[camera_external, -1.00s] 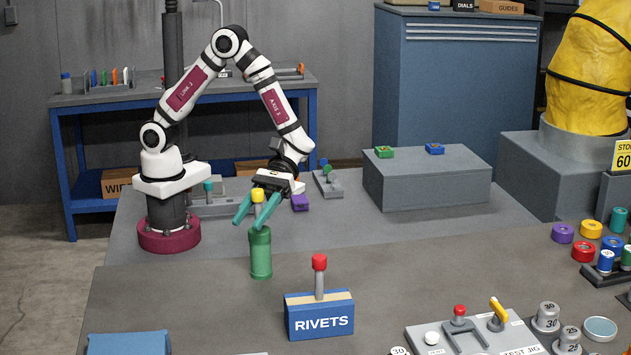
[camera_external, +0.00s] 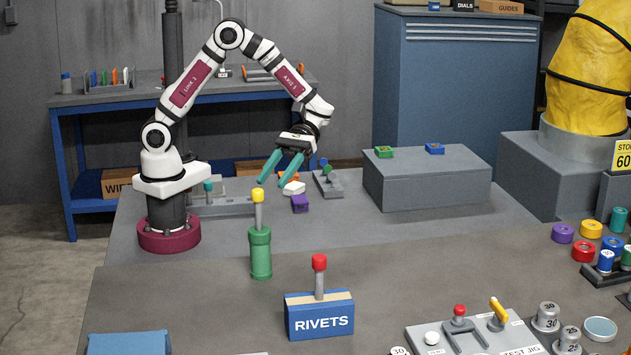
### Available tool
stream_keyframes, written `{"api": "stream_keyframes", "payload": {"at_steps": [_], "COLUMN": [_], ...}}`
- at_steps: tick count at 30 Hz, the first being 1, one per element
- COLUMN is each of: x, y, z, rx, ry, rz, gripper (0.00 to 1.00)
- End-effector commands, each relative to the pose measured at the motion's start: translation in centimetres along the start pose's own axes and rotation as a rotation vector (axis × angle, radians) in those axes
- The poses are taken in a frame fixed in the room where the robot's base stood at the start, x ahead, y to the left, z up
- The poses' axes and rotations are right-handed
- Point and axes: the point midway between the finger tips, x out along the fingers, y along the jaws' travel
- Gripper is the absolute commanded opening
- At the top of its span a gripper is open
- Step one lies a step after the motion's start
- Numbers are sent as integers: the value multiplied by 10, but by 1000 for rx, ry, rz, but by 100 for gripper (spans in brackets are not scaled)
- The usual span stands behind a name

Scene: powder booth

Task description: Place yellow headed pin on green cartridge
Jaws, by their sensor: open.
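The yellow headed pin (camera_external: 258,200) stands upright on top of the green cartridge (camera_external: 260,256), its grey shaft rising from the cartridge's upper end. The cartridge stands upright on the grey table. How deep the pin sits in it is hidden. My gripper (camera_external: 273,183) has teal fingers that are apart and empty. It is above and behind the pin, slightly to the right in the picture, and not touching it.
A blue RIVETS box (camera_external: 319,318) with a red headed pin (camera_external: 319,272) stands in front. A small purple block (camera_external: 299,203) lies behind the cartridge. A grey block (camera_external: 428,185) carries small green and blue pieces.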

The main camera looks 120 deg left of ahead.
Motion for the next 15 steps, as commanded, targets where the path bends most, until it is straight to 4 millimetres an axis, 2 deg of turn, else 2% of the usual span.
{"api": "stream_keyframes", "payload": {"at_steps": [2,5,6,9,12,15], "x": [12,30,30,13,-14,-33], "y": [-23,-89,-119,-179,-206,-212], "z": [12,27,27,14,-3,-12], "rx": [120,481,663,1122,1498,1713], "ry": [81,287,373,551,663,715], "rz": [-86,-342,-472,-821,-1136,-1344], "gripper": [48,48,48,48,48,48]}}
